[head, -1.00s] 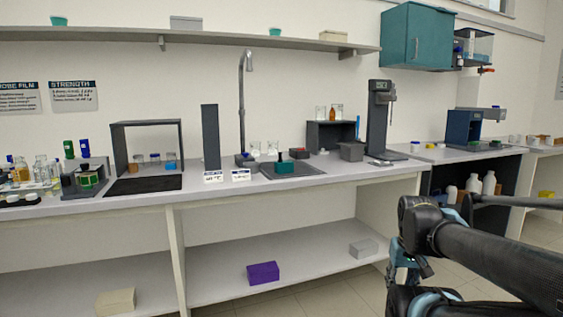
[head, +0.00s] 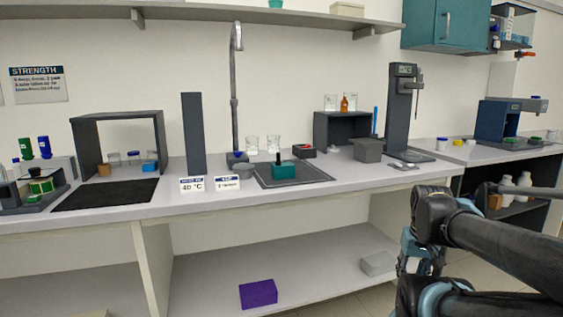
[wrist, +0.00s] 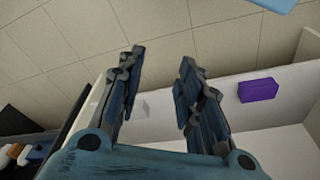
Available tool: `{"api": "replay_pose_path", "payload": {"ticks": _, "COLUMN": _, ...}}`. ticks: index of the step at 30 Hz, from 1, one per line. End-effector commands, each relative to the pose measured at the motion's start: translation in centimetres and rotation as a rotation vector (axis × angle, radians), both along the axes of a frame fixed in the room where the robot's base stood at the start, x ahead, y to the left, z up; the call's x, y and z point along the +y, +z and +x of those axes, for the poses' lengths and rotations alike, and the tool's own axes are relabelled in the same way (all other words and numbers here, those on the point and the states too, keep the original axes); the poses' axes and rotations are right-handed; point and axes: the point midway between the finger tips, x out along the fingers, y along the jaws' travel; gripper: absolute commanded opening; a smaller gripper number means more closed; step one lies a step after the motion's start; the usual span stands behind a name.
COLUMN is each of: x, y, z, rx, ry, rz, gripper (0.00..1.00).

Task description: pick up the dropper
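I cannot make out a dropper for certain. A small amber bottle (head: 344,103) stands between glass beakers on top of a dark open box (head: 341,128) at the back of the bench. A thin blue upright item (head: 375,120) shows beside that box; it is too small to identify. A teal block with a dark upright knob (head: 284,170) sits on a dark tray. My gripper (wrist: 162,60) is open and empty in the wrist view, with its fingers apart over floor tiles. It is well away from the bench-top items.
The bench top (head: 350,183) has clear room along its front edge. A tall dark stand (head: 400,115), a grey box (head: 367,150) and a faucet (head: 235,90) rise from it. A purple box (head: 258,293) lies on the lower shelf and shows in the wrist view (wrist: 258,89).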

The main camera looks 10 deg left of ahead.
Motion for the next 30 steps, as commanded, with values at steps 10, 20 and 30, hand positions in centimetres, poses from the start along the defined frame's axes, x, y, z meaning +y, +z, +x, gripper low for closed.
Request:
{"api": "replay_pose_path", "payload": {"ticks": 10, "x": 0.0, "y": 0.0, "z": 0.0, "rx": 0.000, "ry": 0.001, "rz": 0.001, "gripper": 0.44}}
{"api": "replay_pose_path", "payload": {"ticks": 20, "x": 3.6, "y": 7.9, "z": 4.6, "rx": -0.040, "ry": 0.211, "rz": 0.042, "gripper": 0.44}}
{"api": "replay_pose_path", "payload": {"ticks": 30, "x": 12.6, "y": 20.6, "z": 14.7, "rx": -0.113, "ry": 0.608, "rz": 0.122, "gripper": 0.44}}
